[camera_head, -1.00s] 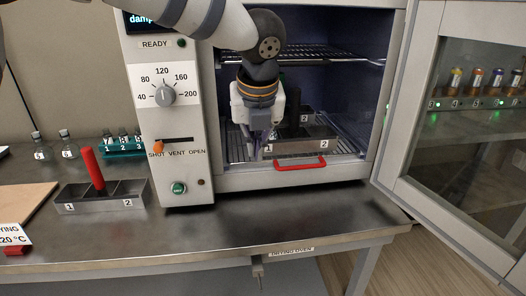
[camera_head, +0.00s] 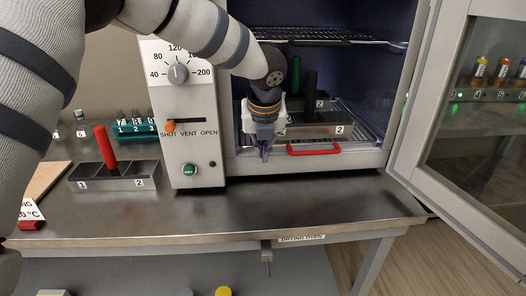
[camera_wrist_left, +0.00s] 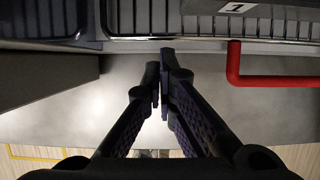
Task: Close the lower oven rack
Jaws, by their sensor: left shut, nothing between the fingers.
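The lower oven rack (camera_head: 365,136) is a wire shelf inside the open drying oven, with a red handle (camera_head: 314,149) at its front edge. The handle also shows at the right in the left wrist view (camera_wrist_left: 275,81). A grey divided tray labelled 2 (camera_head: 318,131) sits on the rack. My left gripper (camera_head: 265,157) is shut and empty, pointing down at the oven's front opening, left of the red handle and apart from it. Its closed fingers (camera_wrist_left: 160,75) show in the left wrist view just in front of the rack's edge. My right gripper is not in view.
The oven's glass door (camera_head: 465,120) stands open to the right. The upper rack (camera_head: 330,36) is above. The control panel (camera_head: 183,120) is left of the opening.

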